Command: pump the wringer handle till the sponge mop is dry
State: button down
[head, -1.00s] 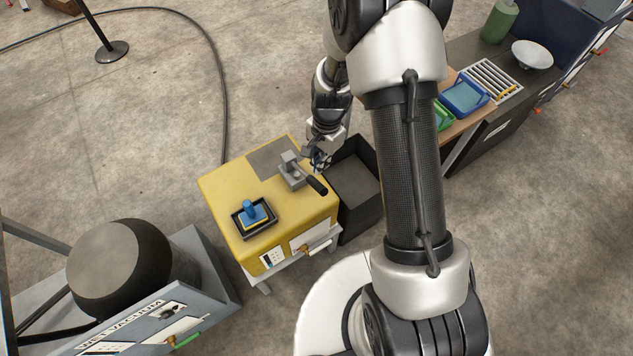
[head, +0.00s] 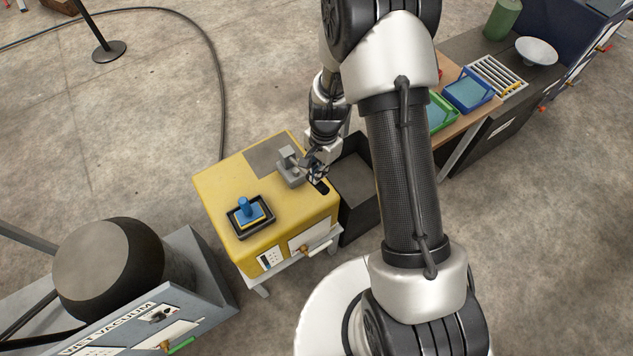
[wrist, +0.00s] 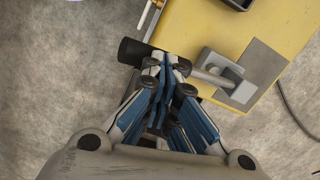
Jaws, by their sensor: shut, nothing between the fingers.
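The sponge mop shows in the head view as a blue knob (head: 244,205) on a blue and yellow block, in a black tray (head: 237,231) on the yellow cabinet (head: 222,187). The wringer is a grey bracket (head: 289,166) on the cabinet top, with a handle ending in a black grip (head: 322,188). In the wrist view the black grip (wrist: 132,51) and the grey bracket (wrist: 222,73) lie on either side of my fingertips. My gripper (head: 315,172) is shut and empty, over or against the handle's shaft; contact is unclear. Its blue-padded fingers (wrist: 168,65) hide part of the shaft.
A dark open bin (head: 358,205) stands right of the cabinet. A grey wet vacuum (head: 115,270) is at the lower left. A bench with a green tray (head: 452,119) and a blue tray (head: 490,88) is at the upper right. Floor behind the cabinet is mostly clear.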

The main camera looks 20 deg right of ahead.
notch_tip(320, 180, down, 4)
jog(key=b, duration=0.3)
jog(key=shift+f, duration=0.25)
jog(key=shift+r, duration=0.1)
dwell(0.3)
jog(key=d, duration=0.1)
jog(key=w+d+r, duration=0.1)
jog(key=shift+w+d+p, duration=0.25)
jog(key=shift+d+p, duration=0.05)
jog(key=shift+p, duration=0.05)
notch_tip(320, 180, up, 12)
jog(key=d, duration=0.1)
jog(key=shift+w, duration=0.35)
jog(key=shift+d, duration=0.1)
